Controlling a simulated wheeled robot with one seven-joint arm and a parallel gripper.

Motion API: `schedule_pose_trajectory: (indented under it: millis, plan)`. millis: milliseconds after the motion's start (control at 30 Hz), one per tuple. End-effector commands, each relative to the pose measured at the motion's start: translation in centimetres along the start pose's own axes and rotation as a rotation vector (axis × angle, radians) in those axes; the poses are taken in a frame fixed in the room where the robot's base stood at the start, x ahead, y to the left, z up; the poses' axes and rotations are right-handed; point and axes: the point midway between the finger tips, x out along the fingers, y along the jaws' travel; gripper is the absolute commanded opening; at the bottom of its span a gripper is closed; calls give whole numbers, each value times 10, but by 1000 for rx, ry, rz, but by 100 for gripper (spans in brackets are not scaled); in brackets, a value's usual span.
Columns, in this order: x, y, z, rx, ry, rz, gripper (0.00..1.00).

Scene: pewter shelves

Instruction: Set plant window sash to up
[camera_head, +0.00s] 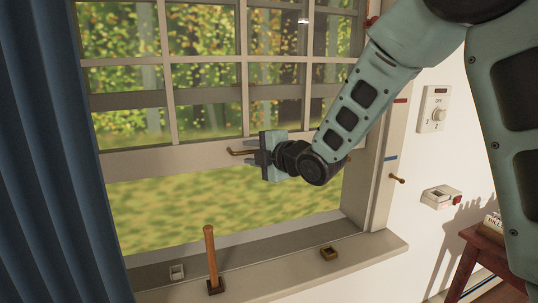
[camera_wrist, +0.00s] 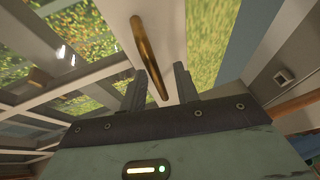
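The window sash (camera_head: 150,161) is a pale frame with several panes. Its bottom rail stands well above the sill, with an open gap below it. A brass bar handle (camera_head: 238,152) is on the rail, and my gripper and arm hide part of it. My gripper (camera_head: 260,158) is at the handle, in front of the rail. In the wrist view the brass handle (camera_wrist: 150,55) runs down to between the two fingertips (camera_wrist: 160,82). The fingers are apart, with space beside the bar; I cannot tell whether either touches it.
A blue curtain (camera_head: 55,150) hangs left. Right are a wall dial (camera_head: 435,109), a red-buttoned box (camera_head: 440,196) and a brass peg (camera_head: 397,179).

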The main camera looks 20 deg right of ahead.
Motion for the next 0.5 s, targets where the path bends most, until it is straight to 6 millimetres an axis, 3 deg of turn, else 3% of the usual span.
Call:
schedule_pose_trajectory:
  millis: [167,500]
  plan:
    - [-24,-1,0,-1,-2,2,31]
    - [-95,-1,1,-1,-4,4,31]
